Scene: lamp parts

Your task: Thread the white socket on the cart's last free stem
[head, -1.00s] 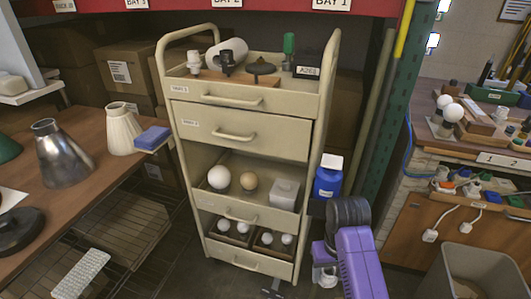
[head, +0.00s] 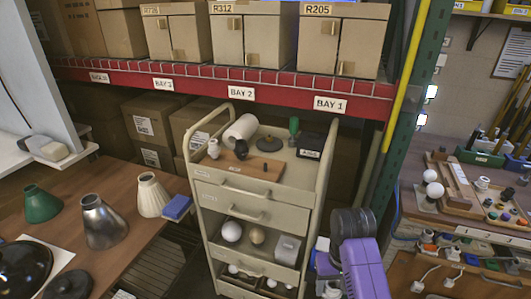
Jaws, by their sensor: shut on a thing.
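The beige cart (head: 255,208) stands in the middle. On its top, a wooden board (head: 233,171) carries a white socket (head: 213,148) at the left and a dark socket (head: 241,150) beside it. A short bare stem (head: 265,166) shows toward the board's right end. My gripper (head: 328,270) is low in the picture, right of the cart and below its top, partly hidden by my purple arm. A whitish piece (head: 332,289) shows at it, apparently another white socket; its shape is hard to make out.
Also on the cart top are a white roll (head: 240,130), a dark disc (head: 270,145), a green-handled tool (head: 293,125) and a black box (head: 310,146). Lamp shades stand on the left table (head: 130,236).

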